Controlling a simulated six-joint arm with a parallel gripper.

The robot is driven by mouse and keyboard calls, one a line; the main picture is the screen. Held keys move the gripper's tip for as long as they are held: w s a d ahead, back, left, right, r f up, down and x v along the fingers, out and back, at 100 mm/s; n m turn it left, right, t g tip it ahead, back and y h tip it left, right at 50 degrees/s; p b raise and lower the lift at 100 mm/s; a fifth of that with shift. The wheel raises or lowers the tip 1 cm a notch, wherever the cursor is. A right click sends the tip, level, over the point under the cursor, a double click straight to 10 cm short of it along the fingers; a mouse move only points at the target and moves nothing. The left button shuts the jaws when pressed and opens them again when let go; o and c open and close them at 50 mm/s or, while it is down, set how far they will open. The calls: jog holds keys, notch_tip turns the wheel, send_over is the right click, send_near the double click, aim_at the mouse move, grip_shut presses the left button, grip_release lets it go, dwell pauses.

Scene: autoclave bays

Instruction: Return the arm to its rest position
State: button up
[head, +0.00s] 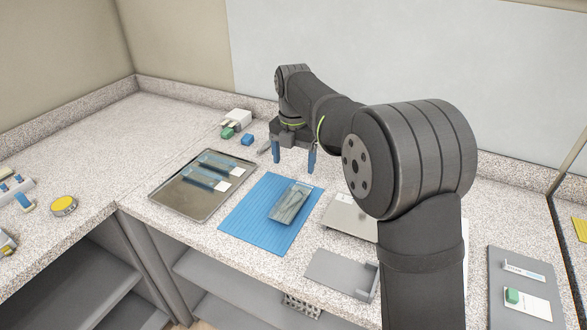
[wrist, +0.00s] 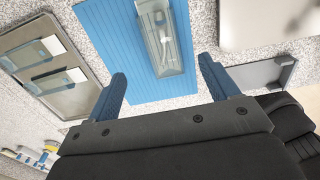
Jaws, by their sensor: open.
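My gripper (head: 294,153) has blue fingers and hangs above the back edge of the blue mat (head: 244,217). Its fingers are spread apart with nothing between them, and they also show in the wrist view (wrist: 163,90). A clear-fronted pouch (head: 290,203) with something inside lies on the blue mat, apart from the fingers. In the wrist view the pouch (wrist: 160,40) lies beyond the fingertips and shows pale instruments inside. My arm reaches over the counter from the right and hides part of it.
A metal tray (head: 163,200) with two blue-and-white pouches (head: 212,172) lies left of the mat. A metal plate (head: 348,217) and a grey stand (head: 338,273) are to the right. A white box (head: 237,117) and small green and blue blocks sit behind.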

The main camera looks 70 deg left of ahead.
aim_at(293, 194)
dwell(0.3)
jog(key=shift+f, duration=4.05)
